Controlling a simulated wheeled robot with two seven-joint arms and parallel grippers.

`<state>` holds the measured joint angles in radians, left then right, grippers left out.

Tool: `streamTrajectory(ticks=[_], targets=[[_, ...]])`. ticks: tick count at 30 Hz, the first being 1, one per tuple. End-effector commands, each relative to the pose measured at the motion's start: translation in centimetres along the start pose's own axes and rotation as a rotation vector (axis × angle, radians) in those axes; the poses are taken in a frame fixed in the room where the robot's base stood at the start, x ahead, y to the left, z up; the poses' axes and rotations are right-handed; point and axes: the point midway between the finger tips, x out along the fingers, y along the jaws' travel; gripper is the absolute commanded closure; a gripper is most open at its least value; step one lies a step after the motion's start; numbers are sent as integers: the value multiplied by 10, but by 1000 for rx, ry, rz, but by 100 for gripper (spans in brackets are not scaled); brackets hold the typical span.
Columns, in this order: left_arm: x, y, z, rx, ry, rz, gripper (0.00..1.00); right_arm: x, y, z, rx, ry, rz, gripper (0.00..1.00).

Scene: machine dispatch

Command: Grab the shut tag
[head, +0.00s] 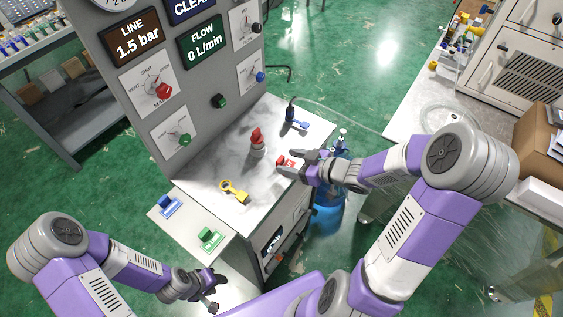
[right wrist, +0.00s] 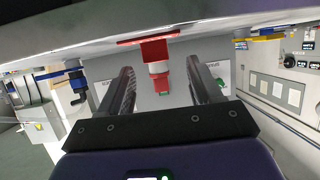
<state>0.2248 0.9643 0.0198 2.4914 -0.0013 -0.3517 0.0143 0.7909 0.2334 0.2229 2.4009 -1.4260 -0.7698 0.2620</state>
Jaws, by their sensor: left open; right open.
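A red tag (head: 281,161) with a raised block lies on the white worktop; I take it as the shut tag, though its lettering is too small to read. It also shows as a red plate and block in the right wrist view (right wrist: 154,48). My right gripper (head: 287,160) is open at the tag, partly covering it in the head view. In the right wrist view the block appears between the open fingers, with no grip visible. My left gripper (head: 219,292) is open and empty, low in front of the cabinet.
A yellow tag (head: 234,190) and a dark-and-blue item (head: 297,122) lie on the worktop. Blue (head: 170,206) and green (head: 211,238) tags lie on the side shelf. A grey dial panel (head: 200,90) rises behind.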

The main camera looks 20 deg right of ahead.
Motion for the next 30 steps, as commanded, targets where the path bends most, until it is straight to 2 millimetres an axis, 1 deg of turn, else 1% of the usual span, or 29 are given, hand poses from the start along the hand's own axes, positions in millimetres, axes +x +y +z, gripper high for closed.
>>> streamTrajectory(ticks=[1, 3, 7, 10, 16, 17, 27, 30], targets=[[7, -3, 0, 0, 0, 0, 57, 9, 1, 4, -1, 2, -3, 36], [13, -5, -1, 0, 0, 0, 57, 21, 2, 6, 0, 2, -4, 36], [19, -7, -1, 0, 0, 0, 57, 37, 2, 5, -1, 1, -3, 36], [20, -7, -1, 0, 1, 0, 57, 42, 3, 3, -1, 1, -1, 36], [19, -7, -1, 0, 1, 0, 57, 42, 3, 2, -1, 0, 0, 36], [19, -7, -1, 0, 1, 0, 57, 42, 3, 2, -1, 0, 0, 38], [19, -7, -1, 0, 1, 0, 57, 42, 3, 2, 0, 0, 0, 90], [19, -7, -1, 0, 1, 0, 57, 42, 3, 3, 0, 0, 0, 92]])
